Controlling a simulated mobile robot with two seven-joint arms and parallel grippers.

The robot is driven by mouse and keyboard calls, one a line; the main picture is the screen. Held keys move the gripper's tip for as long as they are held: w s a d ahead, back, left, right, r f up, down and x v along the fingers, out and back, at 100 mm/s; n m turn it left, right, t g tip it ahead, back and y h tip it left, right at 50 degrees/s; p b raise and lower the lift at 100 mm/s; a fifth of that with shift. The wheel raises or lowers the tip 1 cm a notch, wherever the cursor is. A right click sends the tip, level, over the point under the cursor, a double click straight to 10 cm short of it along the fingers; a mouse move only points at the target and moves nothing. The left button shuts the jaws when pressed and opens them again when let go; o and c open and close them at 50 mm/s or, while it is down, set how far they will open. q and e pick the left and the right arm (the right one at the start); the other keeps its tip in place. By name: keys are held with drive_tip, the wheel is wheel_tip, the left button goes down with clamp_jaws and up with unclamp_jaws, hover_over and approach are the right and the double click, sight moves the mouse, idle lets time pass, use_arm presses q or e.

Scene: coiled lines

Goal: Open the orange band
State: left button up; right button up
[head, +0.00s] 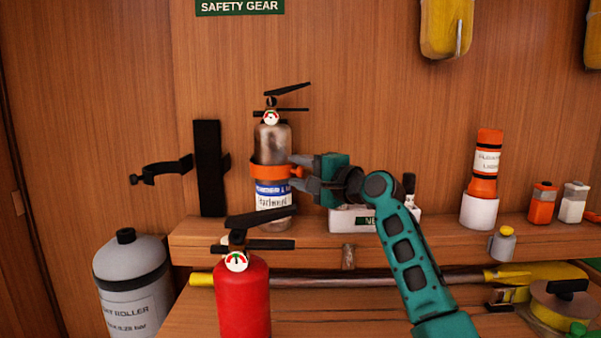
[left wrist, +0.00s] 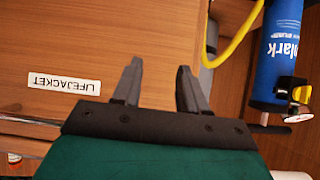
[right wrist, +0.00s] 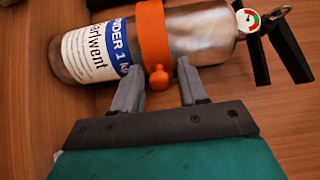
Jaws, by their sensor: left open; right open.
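The orange band (head: 262,170) goes around a silver fire extinguisher (head: 273,140) that stands upright on the shelf against the wall. The band has a round orange knob (right wrist: 159,78) on its side. The band looks closed around the cylinder. My right gripper (head: 299,172) is open beside the knob. In the right wrist view its fingers (right wrist: 160,88) lie on either side of the knob; I cannot tell whether they touch it. My left gripper (left wrist: 155,82) is open and empty, in front of a wooden panel with a LIFEJACKET label. It is not in the head view.
A red extinguisher (head: 243,295) stands in front, below the shelf. A black open bracket (head: 208,170) is on the wall at left. A white box (head: 347,218) is right of the silver extinguisher. A blue cylinder (left wrist: 280,50) is right of my left gripper.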

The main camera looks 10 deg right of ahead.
drive_tip(key=shift+a, duration=0.1)
drive_tip(key=shift+c, duration=0.2)
clamp_jaws()
idle(0.4)
